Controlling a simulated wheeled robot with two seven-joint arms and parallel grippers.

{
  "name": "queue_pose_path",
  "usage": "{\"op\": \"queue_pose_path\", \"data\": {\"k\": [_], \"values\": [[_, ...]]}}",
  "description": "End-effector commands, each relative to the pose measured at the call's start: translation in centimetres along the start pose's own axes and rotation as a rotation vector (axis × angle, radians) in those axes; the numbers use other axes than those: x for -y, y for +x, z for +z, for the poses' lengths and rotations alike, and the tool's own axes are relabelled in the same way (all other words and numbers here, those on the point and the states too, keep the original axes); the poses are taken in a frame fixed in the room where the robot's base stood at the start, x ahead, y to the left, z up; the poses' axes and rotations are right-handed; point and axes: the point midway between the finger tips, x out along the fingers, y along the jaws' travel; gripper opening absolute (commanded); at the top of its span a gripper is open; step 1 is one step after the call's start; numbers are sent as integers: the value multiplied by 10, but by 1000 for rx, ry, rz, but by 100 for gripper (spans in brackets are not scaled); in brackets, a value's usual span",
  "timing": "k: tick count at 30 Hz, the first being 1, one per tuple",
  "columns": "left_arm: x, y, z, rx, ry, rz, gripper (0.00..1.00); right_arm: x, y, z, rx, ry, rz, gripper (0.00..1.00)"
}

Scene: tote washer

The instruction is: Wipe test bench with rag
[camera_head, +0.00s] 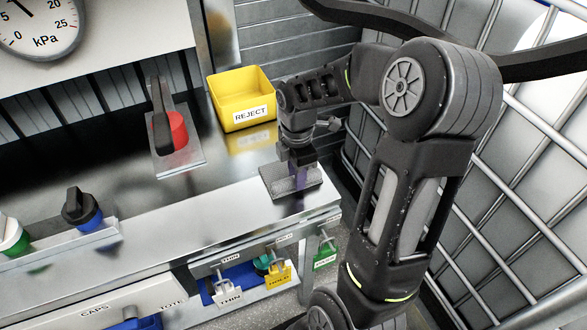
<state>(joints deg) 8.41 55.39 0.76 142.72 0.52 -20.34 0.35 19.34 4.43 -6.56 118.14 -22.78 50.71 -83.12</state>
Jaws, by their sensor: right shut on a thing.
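The test bench (190,216) is a shiny metal surface running from the left to a corner right of the middle. My right gripper (297,172) points down near that right end of the bench. It is shut on the grey rag (275,185), a flat pad lying at the bench's front right edge. The fingertips are partly hidden against the rag. Whether the whole rag touches the metal is hard to tell. My left gripper is not in view.
A yellow REJECT bin (240,92) stands behind the rag. A red-based lever switch (178,132) sits left of it. Knobs (82,208) line the front left. Tags (278,273) hang below the bench edge. A wire cage (490,150) stands close on the right.

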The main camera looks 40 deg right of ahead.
Motion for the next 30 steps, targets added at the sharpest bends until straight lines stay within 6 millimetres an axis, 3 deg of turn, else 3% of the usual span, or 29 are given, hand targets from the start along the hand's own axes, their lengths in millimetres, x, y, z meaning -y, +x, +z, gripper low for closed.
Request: {"op": "queue_pose_path", "data": {"k": [14,30], "values": [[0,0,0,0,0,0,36,2,1,-4,0,-1,-2,0],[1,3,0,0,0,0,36,2,1,-51,-1,-4,-3,0]]}}
